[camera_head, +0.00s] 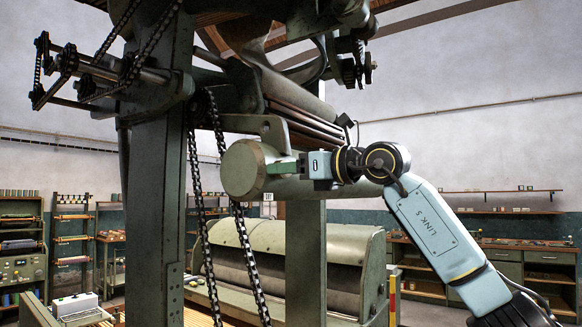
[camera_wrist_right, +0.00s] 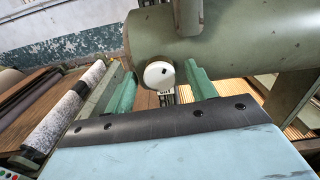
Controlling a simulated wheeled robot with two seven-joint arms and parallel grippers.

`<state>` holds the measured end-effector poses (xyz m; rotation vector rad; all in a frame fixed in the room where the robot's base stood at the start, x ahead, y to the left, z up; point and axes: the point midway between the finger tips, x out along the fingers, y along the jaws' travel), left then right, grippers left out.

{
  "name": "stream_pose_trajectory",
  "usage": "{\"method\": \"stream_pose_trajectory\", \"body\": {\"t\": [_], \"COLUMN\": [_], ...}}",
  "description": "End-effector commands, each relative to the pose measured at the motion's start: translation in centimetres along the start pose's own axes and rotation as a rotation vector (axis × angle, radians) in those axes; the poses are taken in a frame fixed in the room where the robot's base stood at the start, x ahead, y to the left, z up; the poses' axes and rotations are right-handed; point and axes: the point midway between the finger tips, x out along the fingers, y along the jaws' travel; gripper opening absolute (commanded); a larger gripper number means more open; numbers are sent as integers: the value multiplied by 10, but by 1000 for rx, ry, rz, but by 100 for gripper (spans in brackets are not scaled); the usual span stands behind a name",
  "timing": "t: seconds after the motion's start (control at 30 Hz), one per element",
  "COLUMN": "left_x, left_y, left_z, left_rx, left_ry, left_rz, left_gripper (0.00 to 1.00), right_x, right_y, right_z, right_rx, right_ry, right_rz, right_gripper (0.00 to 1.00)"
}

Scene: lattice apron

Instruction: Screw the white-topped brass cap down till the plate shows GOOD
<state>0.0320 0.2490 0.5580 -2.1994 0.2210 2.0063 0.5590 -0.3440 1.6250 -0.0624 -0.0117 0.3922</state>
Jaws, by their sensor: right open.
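In the right wrist view the cap (camera_wrist_right: 152,76) shows as a round white top with a small dark mark, by the underside of a large green cylinder. My right gripper (camera_wrist_right: 160,70) is open, with one green finger on each side of the cap and gaps between. A small pale plate (camera_wrist_right: 166,92) with dark lettering shows just below the cap; I cannot read it surely. No brass is clearly visible. In the head view my right gripper (camera_head: 281,167) reaches in from the right to the green cylinder (camera_head: 242,169); the cap cannot be made out there. My left gripper is not in view.
A green machine post (camera_head: 157,220) and hanging chains (camera_head: 240,240) stand left of the cylinder. A long covered machine (camera_head: 330,262) lies behind and below. Shelves with rolls (camera_head: 72,240) stand at the left, a workbench (camera_head: 500,255) at the right.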

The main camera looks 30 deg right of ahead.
Motion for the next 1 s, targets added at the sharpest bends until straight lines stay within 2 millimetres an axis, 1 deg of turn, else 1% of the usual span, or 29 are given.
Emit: {"method": "stream_pose_trajectory", "body": {"t": [0.17, 0.5, 0.77, 1.0], "left_x": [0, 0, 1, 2], "left_y": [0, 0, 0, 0], "left_z": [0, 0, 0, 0], "left_rx": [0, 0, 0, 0], "left_ry": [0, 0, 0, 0], "left_rz": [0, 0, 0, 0], "left_gripper": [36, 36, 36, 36], "right_x": [0, 0, 0, 0], "right_y": [0, 0, 0, 0], "right_z": [0, 0, 0, 0], "right_rx": [0, 0, 23, 141], "right_ry": [0, 0, -1, -2], "right_rz": [0, 0, 1, 1], "right_gripper": [56, 11, 11, 11]}}
